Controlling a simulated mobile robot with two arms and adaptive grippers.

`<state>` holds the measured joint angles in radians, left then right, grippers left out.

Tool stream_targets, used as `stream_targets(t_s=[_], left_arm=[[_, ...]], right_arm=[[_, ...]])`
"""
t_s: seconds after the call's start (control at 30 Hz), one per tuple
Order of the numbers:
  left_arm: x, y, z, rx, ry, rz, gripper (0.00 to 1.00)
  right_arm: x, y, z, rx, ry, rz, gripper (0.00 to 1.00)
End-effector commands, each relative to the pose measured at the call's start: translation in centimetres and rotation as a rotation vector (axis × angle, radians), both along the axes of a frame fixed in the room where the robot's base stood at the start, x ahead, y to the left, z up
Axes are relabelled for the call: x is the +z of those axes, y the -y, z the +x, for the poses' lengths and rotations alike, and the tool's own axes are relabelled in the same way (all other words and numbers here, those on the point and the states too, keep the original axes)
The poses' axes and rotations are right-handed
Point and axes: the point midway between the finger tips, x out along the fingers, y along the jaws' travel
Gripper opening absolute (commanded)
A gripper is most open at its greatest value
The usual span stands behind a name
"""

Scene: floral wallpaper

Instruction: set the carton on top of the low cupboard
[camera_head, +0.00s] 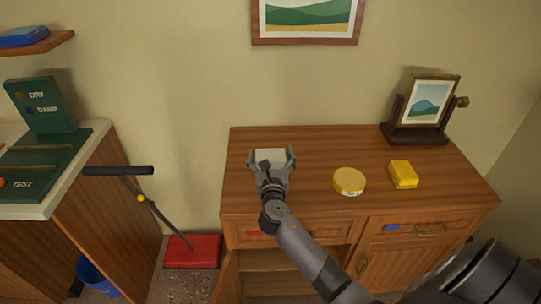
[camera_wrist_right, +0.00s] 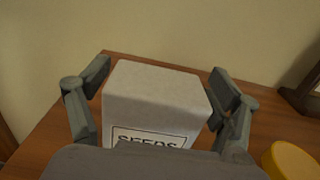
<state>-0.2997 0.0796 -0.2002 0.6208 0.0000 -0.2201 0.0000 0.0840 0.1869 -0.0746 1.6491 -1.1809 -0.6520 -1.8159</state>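The carton (camera_head: 270,157) is a small whitish box. It stands upright on the wooden top of the low cupboard (camera_head: 315,195), near its back left part. In the right wrist view the carton (camera_wrist_right: 155,95) shows a label reading "SEEDS". My right gripper (camera_head: 272,158) is around it, one finger on each side. In the wrist view the fingers (camera_wrist_right: 160,75) are spread, with narrow gaps between them and the carton's sides. The carton's lower part is hidden behind the gripper. My left gripper is not in view.
A round yellow tin (camera_head: 349,181) and a yellow block (camera_head: 403,174) stand right of the carton. A framed picture on a stand (camera_head: 425,110) is at the back right. A red box with a black-handled rod (camera_head: 192,251) is on the floor at left. The cupboard's lower left compartment is open.

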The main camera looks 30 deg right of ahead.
Motion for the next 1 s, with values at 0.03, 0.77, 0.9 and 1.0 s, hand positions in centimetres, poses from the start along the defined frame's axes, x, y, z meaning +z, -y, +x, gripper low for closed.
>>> stream_targets(t_s=[0.03, 0.77, 0.9, 1.0], left_arm=[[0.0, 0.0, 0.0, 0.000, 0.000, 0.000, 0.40], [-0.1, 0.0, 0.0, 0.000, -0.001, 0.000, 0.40], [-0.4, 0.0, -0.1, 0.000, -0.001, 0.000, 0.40], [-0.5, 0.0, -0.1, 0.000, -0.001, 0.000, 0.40]], right_arm=[[0.0, 0.0, 0.0, 0.000, 0.000, 0.000, 0.90], [0.1, -2.5, -4.0, 0.001, -0.002, 0.001, 0.94], [0.1, -4.1, -6.6, 0.001, -0.001, 0.002, 0.94], [0.1, -5.0, -8.2, 0.001, -0.002, 0.002, 0.94]])
